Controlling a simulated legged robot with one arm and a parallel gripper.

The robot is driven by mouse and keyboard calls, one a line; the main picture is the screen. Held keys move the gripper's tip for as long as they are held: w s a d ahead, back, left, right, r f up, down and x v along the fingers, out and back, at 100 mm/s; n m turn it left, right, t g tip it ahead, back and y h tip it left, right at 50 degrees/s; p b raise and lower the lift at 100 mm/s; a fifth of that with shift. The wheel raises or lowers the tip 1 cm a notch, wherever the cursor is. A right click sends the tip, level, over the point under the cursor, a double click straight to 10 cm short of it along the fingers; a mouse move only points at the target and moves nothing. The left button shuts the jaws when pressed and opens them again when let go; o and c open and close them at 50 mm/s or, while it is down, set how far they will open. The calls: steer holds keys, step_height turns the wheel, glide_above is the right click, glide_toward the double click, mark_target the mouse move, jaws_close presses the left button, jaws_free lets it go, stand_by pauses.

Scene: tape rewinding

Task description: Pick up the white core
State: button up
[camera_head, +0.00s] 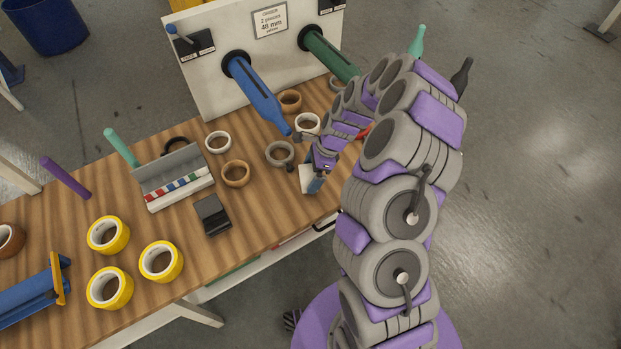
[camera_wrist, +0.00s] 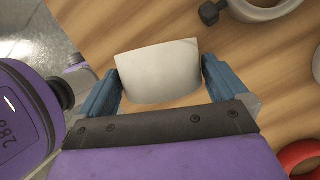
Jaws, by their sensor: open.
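My gripper (camera_wrist: 160,66) is open, its blue fingers on either side of a white, curved piece (camera_wrist: 158,78). The piece looks like the outer wall of a white core; no hole shows. Whether the fingers touch it is unclear. In the head view the white piece (camera_head: 306,178) shows beside my gripper (camera_head: 314,183), near the table's front right edge. Two other white rings lie on the table: one (camera_head: 218,151) right of the tray, another (camera_head: 297,124) below the blue spindle, close to my arm.
A grey ring (camera_head: 268,155), a tan ring (camera_head: 236,184) and a dark block (camera_head: 212,215) lie left of my gripper. The blue spindle (camera_head: 257,93) juts over the table. A red ring (camera_wrist: 297,155) is at the wrist view's lower right. Yellow tape rolls (camera_head: 108,249) stand front left.

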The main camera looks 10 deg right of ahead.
steer(key=shift+a, duration=0.2)
steer(key=shift+c, duration=0.8)
steer(key=shift+d, duration=0.2)
steer(key=c, duration=0.5)
steer(key=shift+r, duration=0.15)
